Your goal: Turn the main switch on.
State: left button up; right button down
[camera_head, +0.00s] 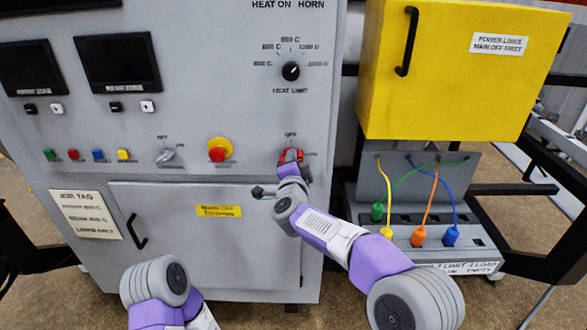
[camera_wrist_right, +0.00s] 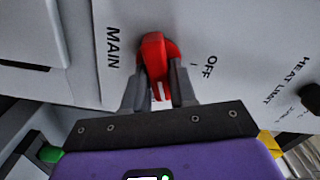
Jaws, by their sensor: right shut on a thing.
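The main switch is a red rotary handle (camera_head: 291,155) low on the right side of the grey cabinet front, below an OFF label. In the right wrist view the red handle (camera_wrist_right: 153,55) sits between the MAIN and OFF labels. It stands crosswise to the line joining them, and its white mark points towards my palm, not at OFF. My right gripper (camera_wrist_right: 157,88) is shut on the handle, one dark finger on each side. In the head view my right gripper (camera_head: 289,168) partly covers the switch. My left gripper is out of view; only part of that arm shows at the bottom.
A red-and-yellow button (camera_head: 218,150) and a grey selector (camera_head: 168,155) sit left of the switch. The heat limit knob (camera_head: 291,71) is above. A yellow box (camera_head: 450,110) with coloured cables below stands right. A cabinet door handle (camera_head: 136,231) protrudes lower left.

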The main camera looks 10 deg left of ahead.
jog(key=shift+f+m+b, duration=0.15)
jog(key=shift+m+b, duration=0.55)
jog(key=shift+m, duration=0.4)
jog(key=shift+f+m+b, duration=0.1)
jog(key=shift+m+b, duration=0.55)
jog(key=shift+m, duration=0.45)
jog(key=c, duration=1)
grip_release()
jog(key=shift+r, duration=0.1)
jog(key=shift+s, duration=0.1)
jog(key=s, duration=0.7)
jog(key=shift+s+d, duration=0.2)
jog(key=shift+d, duration=0.05)
